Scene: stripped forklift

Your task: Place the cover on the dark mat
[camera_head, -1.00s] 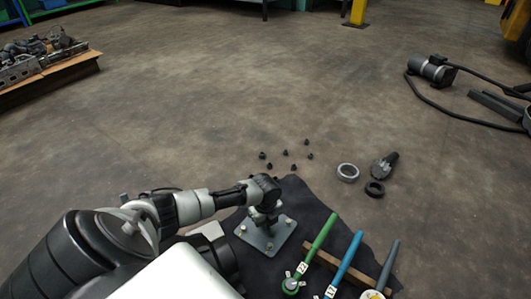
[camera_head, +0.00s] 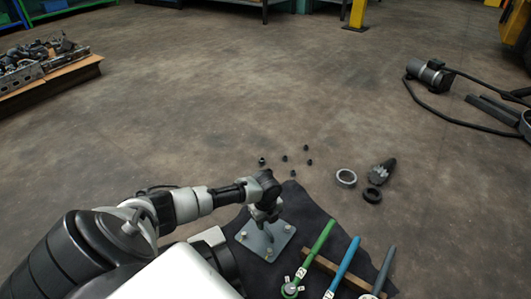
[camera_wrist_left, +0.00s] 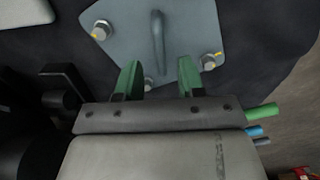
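The cover (camera_head: 252,240) is a grey square plate with bolts near its corners and an upright handle in its middle. It lies flat on the dark mat (camera_head: 305,212). In the left wrist view the cover (camera_wrist_left: 190,28) fills the top, with its handle (camera_wrist_left: 158,40) seen ahead of and between the fingers. My left gripper (camera_head: 264,215) is just above the cover. Its green fingers (camera_wrist_left: 160,82) are apart, with nothing between the tips that I can make out. My right gripper is not in view.
Green (camera_head: 318,248), blue (camera_head: 345,262) and grey-handled tools lie across a wooden strip at the mat's right. Several small dark parts (camera_head: 285,158), a light ring (camera_head: 346,178), a dark ring (camera_head: 372,195) and a dark tool (camera_head: 383,171) lie on the floor beyond.

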